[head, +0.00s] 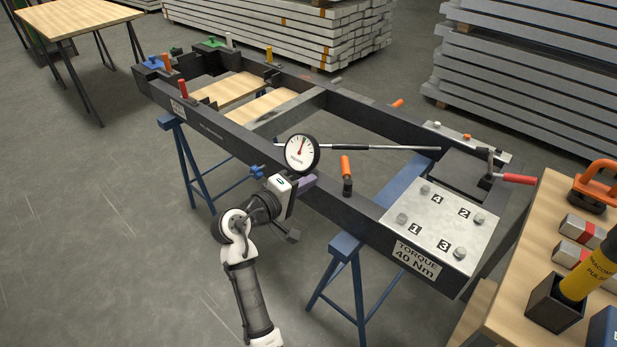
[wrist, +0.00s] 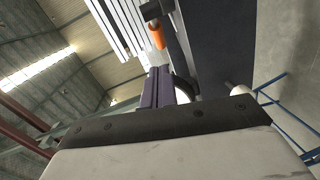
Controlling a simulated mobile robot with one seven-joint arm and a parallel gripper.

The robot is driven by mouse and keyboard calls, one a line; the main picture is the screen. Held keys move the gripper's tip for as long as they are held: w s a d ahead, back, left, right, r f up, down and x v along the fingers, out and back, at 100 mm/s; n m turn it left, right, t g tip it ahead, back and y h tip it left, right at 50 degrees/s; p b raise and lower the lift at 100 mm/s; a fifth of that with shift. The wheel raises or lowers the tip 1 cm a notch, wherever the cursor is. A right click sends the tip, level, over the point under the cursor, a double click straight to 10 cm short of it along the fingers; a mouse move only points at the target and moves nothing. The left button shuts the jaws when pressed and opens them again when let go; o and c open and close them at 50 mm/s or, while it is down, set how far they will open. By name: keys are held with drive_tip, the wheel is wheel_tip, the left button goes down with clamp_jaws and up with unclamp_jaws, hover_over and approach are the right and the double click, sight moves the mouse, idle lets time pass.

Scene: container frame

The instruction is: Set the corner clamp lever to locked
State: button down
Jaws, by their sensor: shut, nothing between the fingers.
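A lever with an orange grip (head: 346,165) stands nearly upright on the near beam of the dark frame (head: 225,138). An orange grip (wrist: 157,35) also shows ahead of my fingers in the wrist view. My gripper (head: 306,181) is at the near beam, left of the upright orange lever and apart from it. Its purple fingers (wrist: 164,85) are shut and empty. A crank-like lever with a red handle (head: 515,178) sits at the frame's right corner, its handle pointing right. I cannot tell which lever is the corner clamp.
A dial gauge (head: 301,153) with a long rod (head: 385,147) lies across the frame just above my gripper. A bolted plate (head: 440,225) covers the near right end. Several coloured levers stand at the far left end. A bench (head: 497,300) with tools is at right.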

sight(342, 163)
drive_tip(key=p+x, duration=0.1)
drive_tip(key=x, duration=0.7)
drive_tip(key=shift+w+d+p, duration=0.25)
drive_tip(key=shift+d+p, duration=0.1)
drive_tip(key=shift+w+d+p, duration=0.3)
drive_tip(key=shift+w+d, duration=0.2)
drive_tip(key=shift+d, duration=0.15)
drive_tip(key=shift+a, duration=0.1)
